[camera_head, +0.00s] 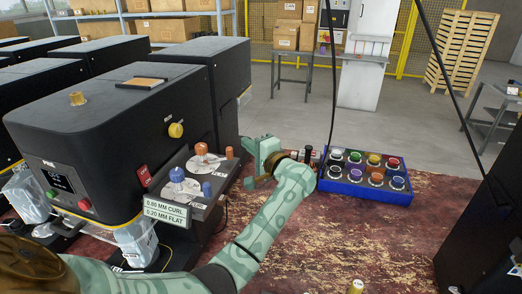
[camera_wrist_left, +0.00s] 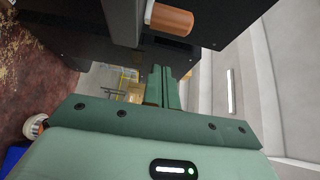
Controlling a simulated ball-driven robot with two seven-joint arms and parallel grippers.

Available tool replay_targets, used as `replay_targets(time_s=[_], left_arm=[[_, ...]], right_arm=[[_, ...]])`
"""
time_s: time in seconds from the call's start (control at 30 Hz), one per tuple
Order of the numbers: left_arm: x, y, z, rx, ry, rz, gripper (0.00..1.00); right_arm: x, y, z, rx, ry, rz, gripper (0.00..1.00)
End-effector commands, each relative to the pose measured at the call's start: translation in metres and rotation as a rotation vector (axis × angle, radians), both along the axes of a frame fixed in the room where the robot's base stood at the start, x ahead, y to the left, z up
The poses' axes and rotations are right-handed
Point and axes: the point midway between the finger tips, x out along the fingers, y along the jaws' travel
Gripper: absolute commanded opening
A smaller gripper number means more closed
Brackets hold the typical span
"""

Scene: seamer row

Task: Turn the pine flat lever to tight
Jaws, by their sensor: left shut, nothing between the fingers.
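The black machine marked PINE (camera_head: 105,135) stands at left. A sloped panel (camera_head: 210,205) on its side carries two levers over pale dials. One has an orange hub (camera_head: 201,148) and an orange handle (camera_head: 229,153); the other has a blue hub (camera_head: 177,174) and a blue handle (camera_head: 206,189). I cannot read which is flat. My left gripper (camera_head: 250,143) is shut and empty, just right of the orange handle, apart from it. In the left wrist view, its closed fingers (camera_wrist_left: 160,85) lie below an orange handle (camera_wrist_left: 170,19). My right gripper is not in view.
A blue tray (camera_head: 365,192) of coloured round items stands right of my left gripper. A yellow knob (camera_head: 176,130) and red button (camera_head: 143,175) are on the machine. The red worn tabletop (camera_head: 330,240) has free room in front.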

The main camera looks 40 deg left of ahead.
Motion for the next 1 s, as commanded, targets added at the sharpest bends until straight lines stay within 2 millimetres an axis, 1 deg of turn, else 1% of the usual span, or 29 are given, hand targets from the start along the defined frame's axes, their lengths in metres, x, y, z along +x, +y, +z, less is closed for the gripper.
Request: replay_targets(time_s=[0.03,0.1,0.2,0.3,0.43,0.77,1.0], left_arm=[[-0.004,0.004,0.003,0.0,0.001,-0.001,0.0],[-0.017,0.002,0.003,-0.001,0.001,-0.001,0.0],[-0.029,0.002,0.003,-0.001,0.0,0.0,0.0],[-0.036,0.001,0.002,0.0,0.0,0.0,0.0],[-0.04,0.001,0.0,0.0,0.001,0.0,0.0],[-0.04,0.001,-0.001,0.001,0.001,-0.003,0.0],[-0.043,-0.002,-0.001,0.003,0.001,-0.05,0.0]], right_arm=[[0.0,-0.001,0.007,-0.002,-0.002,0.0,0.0],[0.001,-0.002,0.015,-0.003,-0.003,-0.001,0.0],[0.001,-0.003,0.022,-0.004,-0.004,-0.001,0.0],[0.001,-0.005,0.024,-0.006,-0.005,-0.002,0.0],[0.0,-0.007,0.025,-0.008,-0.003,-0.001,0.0],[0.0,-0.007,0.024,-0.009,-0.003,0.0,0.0],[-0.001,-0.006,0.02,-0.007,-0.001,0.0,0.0]])
